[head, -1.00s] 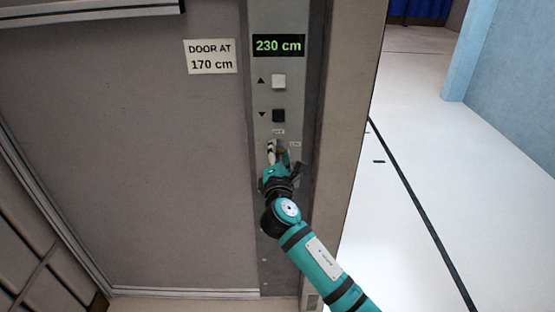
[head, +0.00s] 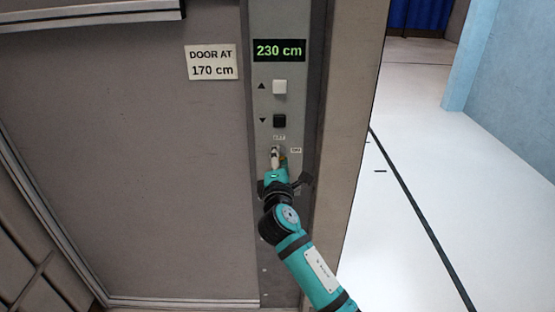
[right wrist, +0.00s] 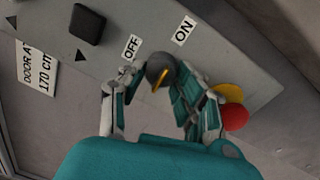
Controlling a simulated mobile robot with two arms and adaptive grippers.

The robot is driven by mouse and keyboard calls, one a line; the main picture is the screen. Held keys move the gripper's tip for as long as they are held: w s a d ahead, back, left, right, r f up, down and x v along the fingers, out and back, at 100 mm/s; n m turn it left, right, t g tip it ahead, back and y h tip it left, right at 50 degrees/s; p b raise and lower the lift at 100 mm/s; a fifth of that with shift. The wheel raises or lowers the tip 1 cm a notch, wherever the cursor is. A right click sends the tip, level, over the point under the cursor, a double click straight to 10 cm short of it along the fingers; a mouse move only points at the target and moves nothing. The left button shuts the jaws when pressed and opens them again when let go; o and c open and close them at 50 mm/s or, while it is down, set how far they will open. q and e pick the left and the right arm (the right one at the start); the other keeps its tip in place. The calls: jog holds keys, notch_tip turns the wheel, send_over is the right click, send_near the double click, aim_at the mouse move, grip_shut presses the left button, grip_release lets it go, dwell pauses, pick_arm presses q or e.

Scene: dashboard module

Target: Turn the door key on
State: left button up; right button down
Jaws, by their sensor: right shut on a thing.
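The key switch, with a dark round head (right wrist: 159,66) and a yellow strip, is on the grey panel between the fingers of my right gripper (right wrist: 152,84). The strip slants up and right in the right wrist view, roughly toward the ON label (right wrist: 184,31). The OFF label (right wrist: 131,47) is up and left of the head. In the head view, my right gripper (head: 279,160) is at the panel just below the OFF label, its fingers shut around the key and mostly hiding it. My left gripper is not in view.
Above the key are a black down button (head: 279,121), a white up button (head: 280,87) and a display (head: 279,50) reading 230 cm. A sign (head: 211,62) reads DOOR AT 170 cm. Yellow and red discs (right wrist: 235,117) show beside the right finger. Open floor lies right.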

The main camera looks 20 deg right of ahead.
jog(key=c, duration=0.9)
grip_release()
jog(key=shift+c, duration=0.2)
jog(key=shift+s, duration=0.1)
jog(key=v, duration=1.2)
jog(key=shift+f, duration=0.1)
